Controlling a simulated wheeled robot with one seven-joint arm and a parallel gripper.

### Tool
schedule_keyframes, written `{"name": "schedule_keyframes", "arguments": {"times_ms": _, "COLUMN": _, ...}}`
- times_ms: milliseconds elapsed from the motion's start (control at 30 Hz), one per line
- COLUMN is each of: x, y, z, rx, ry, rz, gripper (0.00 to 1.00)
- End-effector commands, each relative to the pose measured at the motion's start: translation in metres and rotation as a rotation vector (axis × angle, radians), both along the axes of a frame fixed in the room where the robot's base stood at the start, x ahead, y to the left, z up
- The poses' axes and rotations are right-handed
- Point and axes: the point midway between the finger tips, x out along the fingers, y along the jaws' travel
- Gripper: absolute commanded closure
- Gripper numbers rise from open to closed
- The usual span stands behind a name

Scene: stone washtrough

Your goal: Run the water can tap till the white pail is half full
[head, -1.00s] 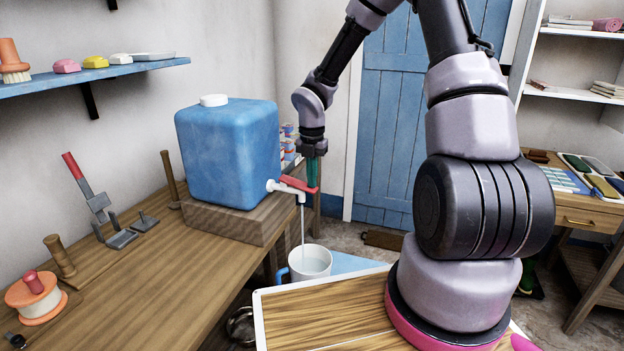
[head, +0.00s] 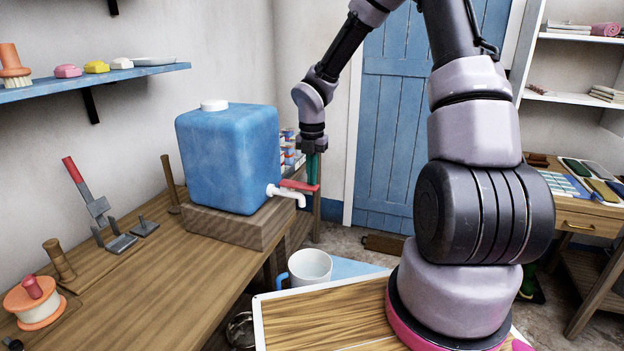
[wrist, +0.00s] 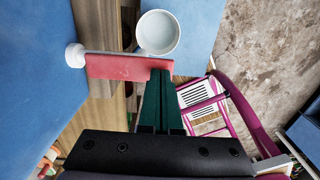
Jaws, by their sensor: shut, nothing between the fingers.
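The blue water can (head: 228,155) with a white cap stands on a wooden block at the bench edge. Its white tap (head: 290,195) has a red lever (head: 298,185), also seen in the wrist view (wrist: 118,67). No stream shows below the spout. The white pail (head: 311,268) with a blue handle stands below the tap; it also shows in the wrist view (wrist: 176,33). Its inside looks pale, and I cannot tell the water level. My gripper (head: 313,184), with green fingers, is shut and empty, its tips at the free end of the lever; contact is unclear.
The wooden bench (head: 150,270) runs along the left wall with a red-handled tool (head: 95,205) and a spool (head: 35,303) on it. A blue shelf (head: 90,80) hangs above. The pail's blue support (head: 352,267) lies beyond a white-edged wooden top (head: 330,320).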

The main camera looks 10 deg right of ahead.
Motion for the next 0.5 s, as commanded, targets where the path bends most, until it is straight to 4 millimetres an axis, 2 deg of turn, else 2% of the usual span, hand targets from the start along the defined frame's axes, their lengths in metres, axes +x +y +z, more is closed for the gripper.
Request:
{"name": "schedule_keyframes", "arguments": {"times_ms": 300, "x": 0.001, "y": -0.001, "z": 0.062, "rx": -0.001, "ry": -0.005, "rz": -0.003, "gripper": 1.0}}
{"name": "schedule_keyframes", "arguments": {"times_ms": 500, "x": 0.001, "y": -0.001, "z": 0.091, "rx": -0.001, "ry": -0.003, "rz": -0.002, "gripper": 1.0}}
